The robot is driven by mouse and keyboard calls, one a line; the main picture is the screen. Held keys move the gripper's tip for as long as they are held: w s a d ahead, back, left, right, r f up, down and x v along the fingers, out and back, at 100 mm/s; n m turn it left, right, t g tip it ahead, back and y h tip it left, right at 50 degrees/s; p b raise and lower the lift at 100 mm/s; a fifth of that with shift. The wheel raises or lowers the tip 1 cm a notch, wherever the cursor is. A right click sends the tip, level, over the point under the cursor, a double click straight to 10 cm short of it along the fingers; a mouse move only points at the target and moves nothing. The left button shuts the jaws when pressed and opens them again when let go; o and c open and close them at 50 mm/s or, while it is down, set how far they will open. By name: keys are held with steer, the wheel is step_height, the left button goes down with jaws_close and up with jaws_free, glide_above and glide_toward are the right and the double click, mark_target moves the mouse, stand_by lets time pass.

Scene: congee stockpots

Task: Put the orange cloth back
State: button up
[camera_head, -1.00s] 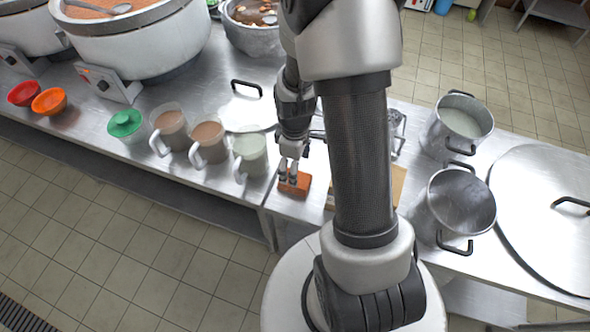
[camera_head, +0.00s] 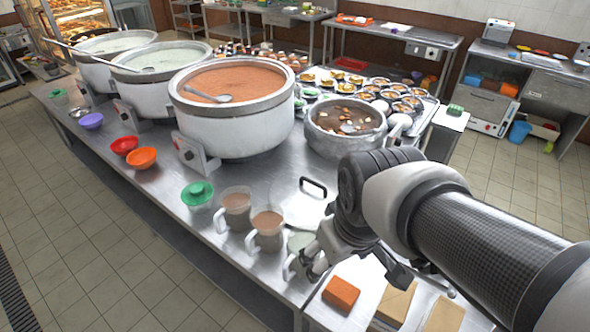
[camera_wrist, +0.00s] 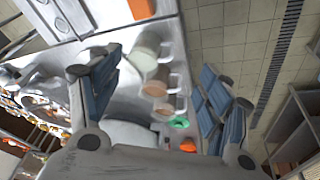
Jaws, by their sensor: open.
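The orange cloth (camera_head: 341,293), a folded block, lies flat on the steel counter near its front edge, just left of a tan board. It also shows at the top of the wrist view (camera_wrist: 140,8). My gripper (camera_head: 308,264) is open and empty, above the counter up and left of the cloth in the head view, apart from it. In the wrist view my gripper (camera_wrist: 160,68) has its fingers spread, with mugs visible between them. The cloth lies outside the fingers there.
Two brown-filled mugs (camera_head: 236,208) (camera_head: 267,232) and a paler mug (camera_head: 298,248), partly hidden by my gripper, stand left of the cloth. Tan boards (camera_head: 396,303) lie right. Large stockpots (camera_head: 235,125) stand behind.

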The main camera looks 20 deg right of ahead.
steer(key=s+a+r+m+t, duration=0.1)
steer(key=s+a+r+m, duration=0.1)
steer(key=s, duration=0.3)
steer(key=shift+s+r, duration=0.35)
steer(key=shift+r, duration=0.3)
steer(key=shift+c, duration=0.5)
